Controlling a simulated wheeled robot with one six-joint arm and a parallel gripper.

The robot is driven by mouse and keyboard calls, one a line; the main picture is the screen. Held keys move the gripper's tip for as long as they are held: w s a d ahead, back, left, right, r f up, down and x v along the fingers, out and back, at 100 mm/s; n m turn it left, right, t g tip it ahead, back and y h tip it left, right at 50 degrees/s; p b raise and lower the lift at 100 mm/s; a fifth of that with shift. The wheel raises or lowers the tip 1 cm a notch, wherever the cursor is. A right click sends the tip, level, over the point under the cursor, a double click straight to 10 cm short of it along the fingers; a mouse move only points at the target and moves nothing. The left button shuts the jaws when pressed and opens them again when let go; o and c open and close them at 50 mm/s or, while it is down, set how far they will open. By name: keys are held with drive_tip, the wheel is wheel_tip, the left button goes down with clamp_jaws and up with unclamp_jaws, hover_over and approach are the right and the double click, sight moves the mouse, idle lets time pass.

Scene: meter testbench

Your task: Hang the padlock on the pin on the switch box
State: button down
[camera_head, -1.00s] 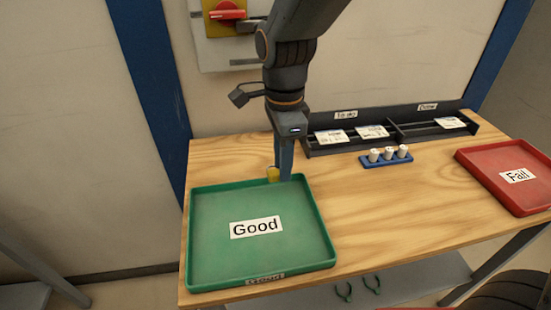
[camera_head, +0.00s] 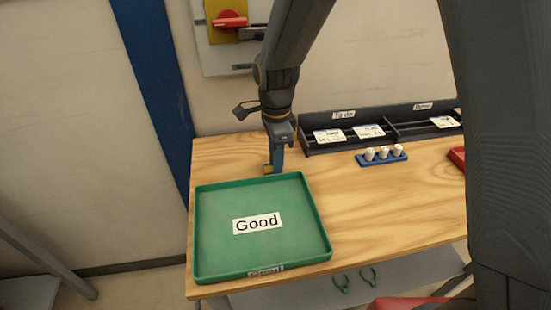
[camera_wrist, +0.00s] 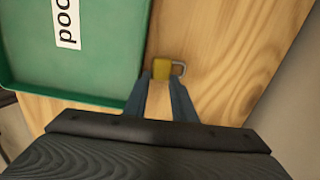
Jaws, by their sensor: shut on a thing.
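The padlock (camera_wrist: 161,68) has a yellow body and a grey shackle that points right in the wrist view. My gripper (camera_wrist: 161,76) is shut on the padlock's body, with its blue fingers on either side. In the head view the padlock (camera_head: 268,169) shows as a small yellow piece at my fingertips, just behind the green tray. The switch box (camera_head: 229,20) is on the wall above, yellow with a red handle, on a grey plate. A dark bar sticks out to its right, partly behind my arm. I cannot make out the pin clearly.
The green "Good" tray (camera_head: 205,258) fills the table's left front. A black sorting rack (camera_head: 318,150) with white cards stands at the back, with a blue holder (camera_head: 382,159) of white cylinders before it. A red tray (camera_head: 457,157) is mostly hidden by my arm. The table's middle is clear.

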drive_tip(key=shift+f, duration=0.3)
drive_tip(key=c, duration=1.5)
unclamp_jaws()
drive_tip(key=shift+o, duration=0.2)
drive_tip(key=shift+f, duration=0.1)
